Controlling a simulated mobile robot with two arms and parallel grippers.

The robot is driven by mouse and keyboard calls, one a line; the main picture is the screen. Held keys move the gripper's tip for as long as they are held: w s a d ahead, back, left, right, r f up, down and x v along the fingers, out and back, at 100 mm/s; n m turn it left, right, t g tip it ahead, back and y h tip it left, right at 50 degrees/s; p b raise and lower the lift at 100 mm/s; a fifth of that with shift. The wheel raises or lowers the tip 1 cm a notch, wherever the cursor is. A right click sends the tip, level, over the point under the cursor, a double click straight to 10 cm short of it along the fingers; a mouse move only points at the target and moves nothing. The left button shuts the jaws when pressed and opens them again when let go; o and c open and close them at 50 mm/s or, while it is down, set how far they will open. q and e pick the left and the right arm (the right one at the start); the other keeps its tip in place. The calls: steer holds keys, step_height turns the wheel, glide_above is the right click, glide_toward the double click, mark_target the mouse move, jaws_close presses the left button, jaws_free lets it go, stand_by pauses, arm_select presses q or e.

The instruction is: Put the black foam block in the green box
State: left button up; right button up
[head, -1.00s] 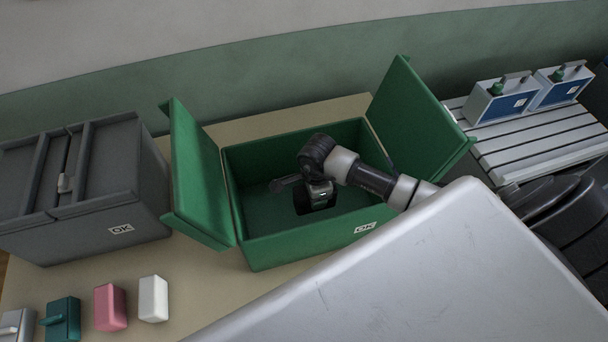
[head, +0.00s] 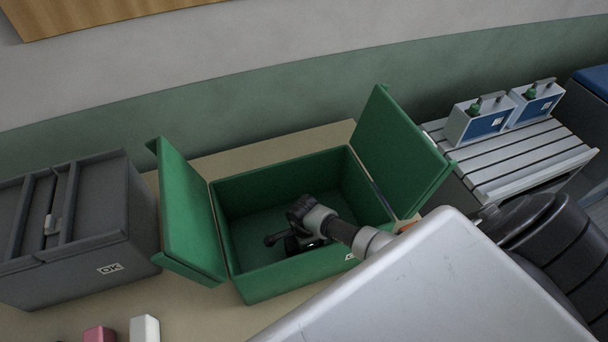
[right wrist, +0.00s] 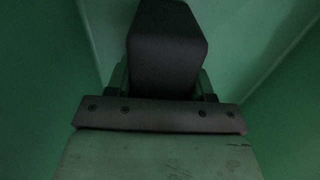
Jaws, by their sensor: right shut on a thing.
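The green box (head: 285,283) stands open on the table with its two flaps raised to the left and right. My right arm reaches over its front right edge, and my right gripper (head: 293,243) is low inside it. In the right wrist view the black foam block (right wrist: 166,48) sits between the fingers of my right gripper (right wrist: 163,88), which is shut on it. Green walls surround it there. Whether the block touches the box floor cannot be told. In the head view the block is hard to separate from the dark gripper. My left gripper is not in view.
A closed grey box (head: 75,245) marked OK stands left of the green box. White (head: 145,329) and pink (head: 99,334) blocks lie at the front left. A slatted rack (head: 510,152) with two blue-and-white units is at the right. The green box's flaps stand up as obstacles.

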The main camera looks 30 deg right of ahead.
steer(key=shift+f+b, duration=0.25)
steer(key=shift+b, duration=0.05)
steer(key=o, duration=0.9)
steer(key=shift+r, duration=0.1)
step_height(320, 180, up, 12)
steer(key=shift+r+b, duration=0.2)
steer(key=shift+b, duration=0.1)
